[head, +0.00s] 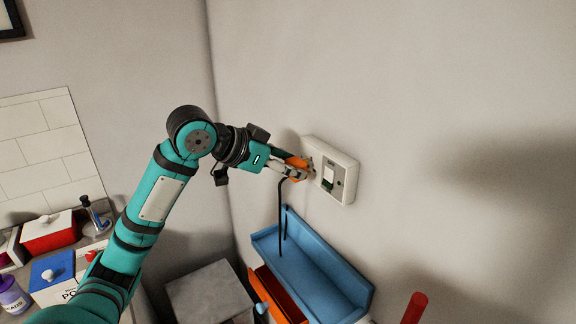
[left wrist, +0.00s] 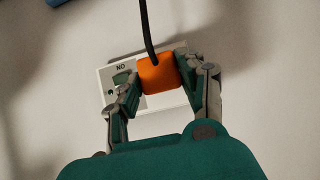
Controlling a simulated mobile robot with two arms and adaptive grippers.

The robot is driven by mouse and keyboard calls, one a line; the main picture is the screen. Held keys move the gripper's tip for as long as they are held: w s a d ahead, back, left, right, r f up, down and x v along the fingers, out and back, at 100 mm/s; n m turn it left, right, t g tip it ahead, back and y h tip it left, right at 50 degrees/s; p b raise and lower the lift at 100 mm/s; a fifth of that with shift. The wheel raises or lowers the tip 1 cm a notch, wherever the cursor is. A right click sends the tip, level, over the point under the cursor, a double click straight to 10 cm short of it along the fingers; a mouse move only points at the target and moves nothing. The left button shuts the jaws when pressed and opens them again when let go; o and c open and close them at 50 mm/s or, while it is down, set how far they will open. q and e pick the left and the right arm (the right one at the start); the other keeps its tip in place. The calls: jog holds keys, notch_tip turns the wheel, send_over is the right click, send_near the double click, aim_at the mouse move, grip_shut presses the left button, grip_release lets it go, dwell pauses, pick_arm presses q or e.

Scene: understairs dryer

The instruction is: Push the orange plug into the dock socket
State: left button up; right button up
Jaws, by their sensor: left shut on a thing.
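The orange plug (head: 297,163) is between the fingers of my left gripper (head: 294,170), which is shut on it. The plug also shows in the left wrist view (left wrist: 158,75), with a black cord running up from it there. The white dock socket (head: 341,172) is a box on the wall; its plate (left wrist: 112,78) shows behind the plug in the left wrist view. The plug is right at the socket's face. I cannot tell whether its pins are in, since the plug and fingers hide that part. My right gripper is not in view.
A blue shelf (head: 315,268) is below the socket, with the cord hanging down to it and an orange drawer (head: 277,297) underneath. A red cylinder (head: 414,308) stands at the lower right. The wall right of the socket is clear.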

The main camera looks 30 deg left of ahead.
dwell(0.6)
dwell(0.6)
pick_arm(q)
jog(key=shift+p, duration=0.7)
dwell(0.4)
jog(key=shift+w+d+p, duration=0.25)
jog(key=shift+w+p, duration=0.3)
jog(key=shift+w, duration=0.05)
jog(key=shift+w+d+p, duration=0.2)
jog(key=shift+w+p, duration=0.3)
jog(key=shift+w, duration=0.05)
dwell(0.3)
jog(key=o, duration=1.2)
jog(key=shift+o, duration=0.2)
jog(key=v, duration=1.2)
